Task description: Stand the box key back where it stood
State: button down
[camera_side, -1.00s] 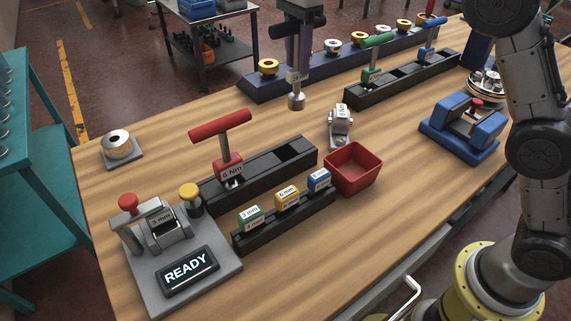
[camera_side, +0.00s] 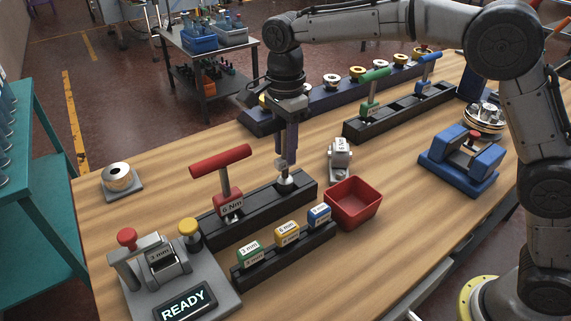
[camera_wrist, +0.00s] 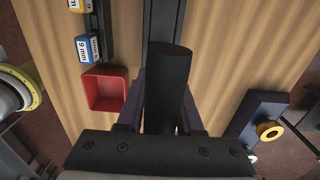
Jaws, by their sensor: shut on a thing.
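My gripper (camera_side: 286,138) points down over the right end of the near black rack (camera_side: 256,192), shut on the box key. The box key's silver lower end (camera_side: 285,179) shows just under the fingers, at the rack's right slot. I cannot tell whether it is fully seated. In the wrist view the key's dark handle (camera_wrist: 171,75) lies between the fingers, its lower part hidden. A red T-handled key marked 6 Nm (camera_side: 228,185) stands in the same rack, left of my gripper.
A low rack with labelled boxes (camera_side: 287,233) is in front. A second black rack (camera_side: 400,113) holds green and blue T-handles. The READY device (camera_side: 183,303) is front left.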

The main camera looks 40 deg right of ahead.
aim_at(286, 179)
jog(key=shift+f, duration=1.75)
jog(key=shift+f, duration=0.15)
jog(key=c, duration=0.6)
grip_release()
jog(key=shift+o, duration=0.2)
notch_tip(286, 179, up, 11)
jog(key=shift+f, duration=0.1)
jog(key=shift+r, duration=0.75)
